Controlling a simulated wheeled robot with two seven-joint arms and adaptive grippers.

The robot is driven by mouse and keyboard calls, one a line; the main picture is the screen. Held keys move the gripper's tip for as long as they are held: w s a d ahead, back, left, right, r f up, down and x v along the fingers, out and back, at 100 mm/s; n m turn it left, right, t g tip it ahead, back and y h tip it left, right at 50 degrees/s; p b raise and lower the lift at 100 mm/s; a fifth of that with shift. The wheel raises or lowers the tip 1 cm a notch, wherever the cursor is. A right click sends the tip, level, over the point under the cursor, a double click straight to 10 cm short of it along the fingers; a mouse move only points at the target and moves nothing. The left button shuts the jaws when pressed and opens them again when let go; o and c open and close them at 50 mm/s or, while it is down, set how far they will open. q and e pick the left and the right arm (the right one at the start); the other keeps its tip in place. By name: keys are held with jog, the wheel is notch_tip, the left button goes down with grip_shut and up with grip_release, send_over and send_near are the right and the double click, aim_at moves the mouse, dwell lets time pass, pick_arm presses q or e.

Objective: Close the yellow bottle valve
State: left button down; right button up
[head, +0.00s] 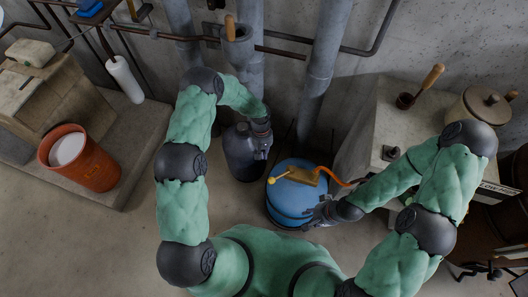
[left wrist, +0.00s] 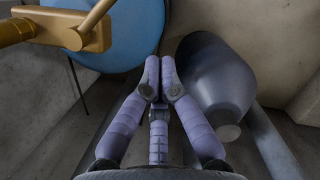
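The yellow valve (head: 300,175) sits on top of the round blue bottle (head: 290,205), with a small yellow knob (head: 273,181) sticking out to the left. In the left wrist view the brass-yellow valve (left wrist: 90,28) is at top left over the blue bottle (left wrist: 135,40). My left gripper (head: 262,152) is over the dark grey bottle, left of the valve. In the left wrist view its fingers (left wrist: 160,70) are together with nothing seen between them. My right gripper (head: 316,214) is at the front right side of the blue bottle; its fingers are too small to read.
A dark grey bottle (head: 240,155) stands left of the blue one, and it also shows in the left wrist view (left wrist: 218,80). An orange hose (head: 335,180) leads right from the valve. A concrete block (head: 385,120) stands at right, and grey pipes (head: 318,70) rise behind.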

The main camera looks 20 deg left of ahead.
pick_arm(q)
jog(key=s+d+f+b, duration=0.2)
jog(key=s+f, duration=0.2)
jog(key=f, duration=0.1)
jog(key=shift+d+f, duration=0.25)
jog(key=shift+d, duration=0.15)
pick_arm(e)
notch_tip(320, 180, down, 3)
jog(key=shift+r, duration=0.1)
pick_arm(q)
jog(key=shift+s+a+b, duration=0.1)
jog(key=shift+s+b, duration=0.05)
jog(key=shift+b, duration=0.15)
pick_arm(e)
jog(key=shift+d, duration=0.15)
